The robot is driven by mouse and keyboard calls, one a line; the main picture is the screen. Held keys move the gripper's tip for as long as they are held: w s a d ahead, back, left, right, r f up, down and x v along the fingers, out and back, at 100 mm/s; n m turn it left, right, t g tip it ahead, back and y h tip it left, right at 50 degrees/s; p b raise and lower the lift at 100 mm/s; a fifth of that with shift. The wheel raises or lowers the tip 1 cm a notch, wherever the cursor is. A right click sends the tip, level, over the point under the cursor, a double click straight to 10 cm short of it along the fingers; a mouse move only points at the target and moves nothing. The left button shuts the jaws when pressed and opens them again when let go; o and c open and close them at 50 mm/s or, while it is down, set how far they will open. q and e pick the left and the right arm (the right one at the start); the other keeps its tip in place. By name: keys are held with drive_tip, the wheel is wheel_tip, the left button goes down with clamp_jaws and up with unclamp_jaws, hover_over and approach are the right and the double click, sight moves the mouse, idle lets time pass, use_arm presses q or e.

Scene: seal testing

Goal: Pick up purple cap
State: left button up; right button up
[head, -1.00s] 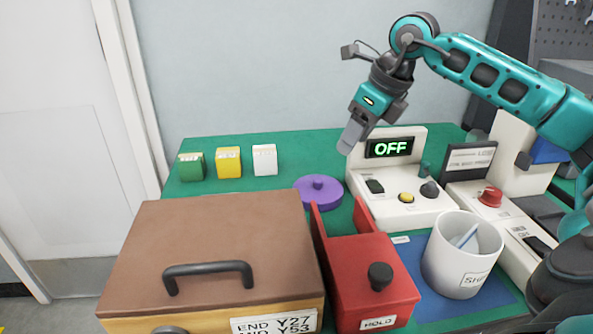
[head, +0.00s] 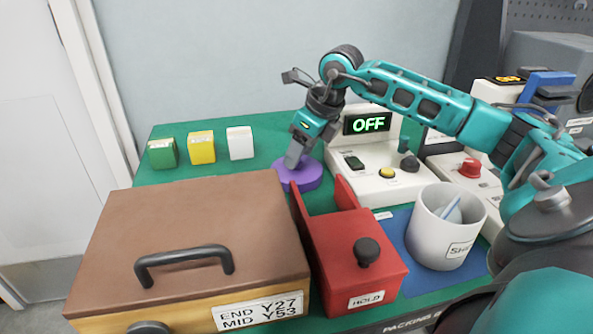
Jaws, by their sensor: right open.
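The purple cap (head: 308,177) is a flat round disc that lies on the green table top, behind the red box and left of the white OFF device. My right gripper (head: 291,163) points down at the cap, with its grey fingertips over the cap's upper left part, where the knob is. The fingers hide the knob. The right gripper is open; whether the fingertips touch the cap cannot be told. My left gripper is not in view.
A brown case (head: 190,230) and a red HOLD box (head: 352,255) stand in front of the cap. The white device (head: 385,185) is at its right, with a white cup (head: 442,235) nearer. Green, yellow and white blocks (head: 201,148) stand at the left. The green table (head: 225,174) is clear between.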

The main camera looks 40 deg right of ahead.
drive_tip(key=shift+x, duration=0.85)
drive_tip(key=shift+c, duration=0.2)
clamp_jaws()
